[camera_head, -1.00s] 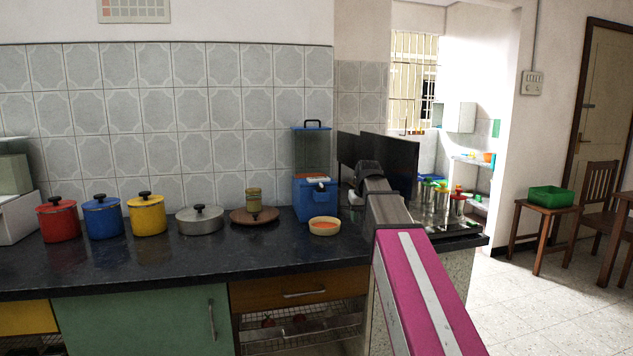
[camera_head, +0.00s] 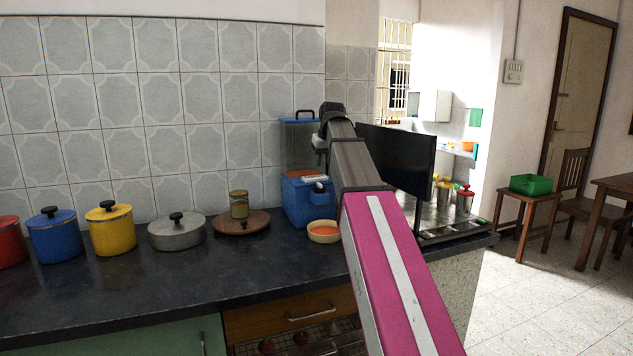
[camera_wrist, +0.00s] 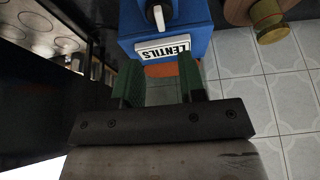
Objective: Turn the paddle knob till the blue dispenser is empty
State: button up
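The blue dispenser (camera_head: 296,207) stands on the dark counter by the tiled wall, with a dark see-through hopper (camera_head: 299,148) on top. Its white paddle knob (camera_head: 319,187) is on the front, under a pale label. In the wrist view, which is upside down, the knob (camera_wrist: 158,16) and the LENTILS label (camera_wrist: 165,49) show, with a strip of orange lentils (camera_wrist: 178,69) beside the label. A shallow bowl (camera_head: 323,239) with orange contents sits before the dispenser. My gripper (camera_wrist: 160,80) is open and empty, its green fingers apart, short of the knob.
A wooden plate (camera_head: 256,224) with a jar (camera_head: 239,204), a grey pan (camera_head: 177,232) and yellow (camera_head: 111,230) and blue (camera_head: 54,238) pots stand left of the dispenser. A black screen (camera_head: 400,160) stands to its right. The front of the counter is clear.

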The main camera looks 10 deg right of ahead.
aim_at(320, 184)
jog(key=x, duration=0.9)
jog(key=shift+w+a+f, duration=0.1)
jog(key=shift+f, duration=0.15)
grip_shut()
